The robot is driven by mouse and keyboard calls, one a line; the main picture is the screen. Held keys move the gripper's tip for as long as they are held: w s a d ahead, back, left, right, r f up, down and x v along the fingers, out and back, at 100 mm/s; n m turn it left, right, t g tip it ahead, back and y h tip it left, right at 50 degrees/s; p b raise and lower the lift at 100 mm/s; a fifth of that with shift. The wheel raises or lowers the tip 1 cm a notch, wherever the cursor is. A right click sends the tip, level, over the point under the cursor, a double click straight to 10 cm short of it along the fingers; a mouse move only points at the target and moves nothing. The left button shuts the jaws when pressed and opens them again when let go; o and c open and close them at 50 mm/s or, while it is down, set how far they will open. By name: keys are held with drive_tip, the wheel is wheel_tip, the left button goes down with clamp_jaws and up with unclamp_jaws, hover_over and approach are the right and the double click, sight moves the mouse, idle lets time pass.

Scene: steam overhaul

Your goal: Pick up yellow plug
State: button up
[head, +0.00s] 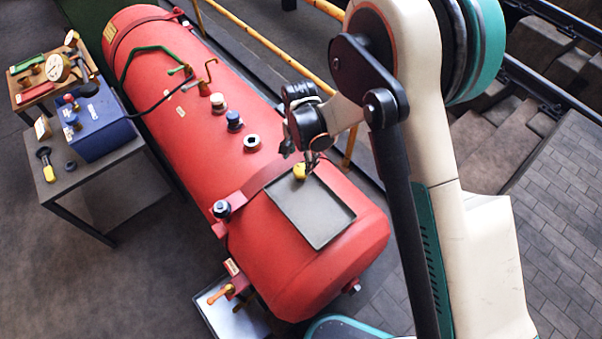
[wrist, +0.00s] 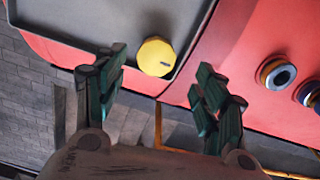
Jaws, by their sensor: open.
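In the wrist view the plug (wrist: 155,57) is a round yellow disc with a small dark mark, near the tray's edge (wrist: 60,48). My gripper (head: 311,160) is right beside the plug in the head view, partly hidden by its own wrist. In the wrist view my gripper (wrist: 160,95) is open, its dark green fingers spread, with the plug between and just beyond the fingertips. Nothing is held.
The red tank (head: 180,110) carries a black-and-white fitting (head: 251,142), a blue-topped fitting (head: 234,120) and a black-capped fitting (head: 221,209). Yellow rails (head: 250,35) run behind the tank. A side table (head: 110,160) at left holds a blue box (head: 100,120) and tools.

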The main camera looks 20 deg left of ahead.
sight(300, 169)
drive_tip(key=shift+s+d+f+b, duration=0.15)
drive_tip(key=shift+f+b, duration=0.4)
drive_tip(key=shift+f, duration=1.05)
drive_tip(key=shift+s+d+f+b, duration=0.1)
drive_tip(key=shift+f+b, duration=0.4)
drive_tip(key=shift+f, duration=1.1)
drive_tip(key=c, duration=1.3)
